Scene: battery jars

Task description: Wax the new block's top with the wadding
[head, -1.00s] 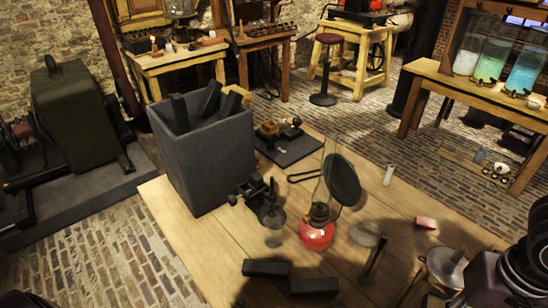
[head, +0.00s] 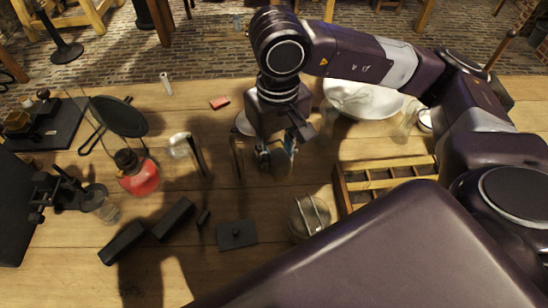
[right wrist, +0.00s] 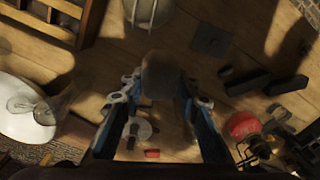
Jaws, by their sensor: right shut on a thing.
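Two dark oblong blocks lie end to end on the wooden table, one nearer (head: 122,243) and one farther (head: 173,218). They also show at the right of the right wrist view, as one block (right wrist: 250,82) and another (right wrist: 288,85). I cannot tell which is the new one. My right gripper (head: 276,158) is above the table, right of the blocks and apart from them. Its fingers are shut on a rounded grey-brown lump (right wrist: 162,75), which looks like the wadding. The lump's underside is hidden. My left gripper is not in view.
A glass jar (head: 309,216), wooden rack (head: 388,182) and white basin (head: 362,100) stand right. Bare table lies in front of the blocks.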

